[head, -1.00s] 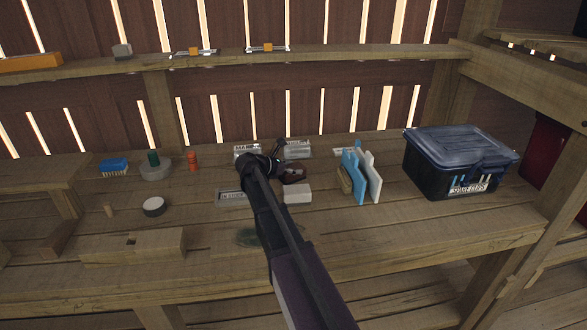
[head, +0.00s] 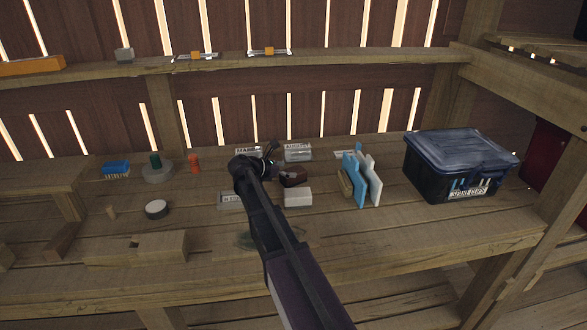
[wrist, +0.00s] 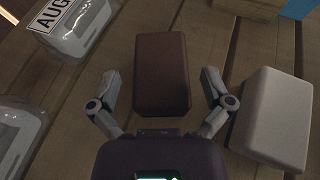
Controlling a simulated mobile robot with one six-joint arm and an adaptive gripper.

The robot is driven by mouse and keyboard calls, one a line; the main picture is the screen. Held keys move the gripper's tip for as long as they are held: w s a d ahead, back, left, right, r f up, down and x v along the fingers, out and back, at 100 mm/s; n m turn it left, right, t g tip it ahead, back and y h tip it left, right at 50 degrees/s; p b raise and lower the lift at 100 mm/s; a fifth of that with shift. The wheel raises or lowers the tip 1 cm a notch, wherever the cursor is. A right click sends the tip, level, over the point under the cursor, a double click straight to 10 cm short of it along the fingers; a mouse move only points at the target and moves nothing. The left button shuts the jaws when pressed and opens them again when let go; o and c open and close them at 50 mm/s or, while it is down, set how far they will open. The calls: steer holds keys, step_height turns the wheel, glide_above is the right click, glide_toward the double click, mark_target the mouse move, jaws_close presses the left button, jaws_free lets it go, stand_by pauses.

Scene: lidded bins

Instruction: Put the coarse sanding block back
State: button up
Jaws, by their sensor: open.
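A dark brown block (wrist: 162,70) lies on the wooden bench, between the spread fingers of my gripper (wrist: 162,82) in the wrist view. The fingers are apart from its sides and hold nothing. The brown block also shows in the head view (head: 293,176), just right of my gripper (head: 272,163). A pale grey block (wrist: 275,116) lies to its right in the wrist view and in front of it in the head view (head: 298,197). No marking shows which block is the coarse one. Clear labelled bins (head: 298,152) stand around; one label (wrist: 57,12) starts "AUG".
Another clear bin (head: 230,201) sits partly behind my arm. Blue and white upright panels (head: 361,180) and a dark lidded box (head: 455,178) stand to the right. A blue brush (head: 116,168) and a round tin (head: 156,209) are left. Bare bench lies between tin and bins.

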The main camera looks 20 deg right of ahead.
steer(key=p+v, duration=0.3)
steer(key=v, duration=0.6)
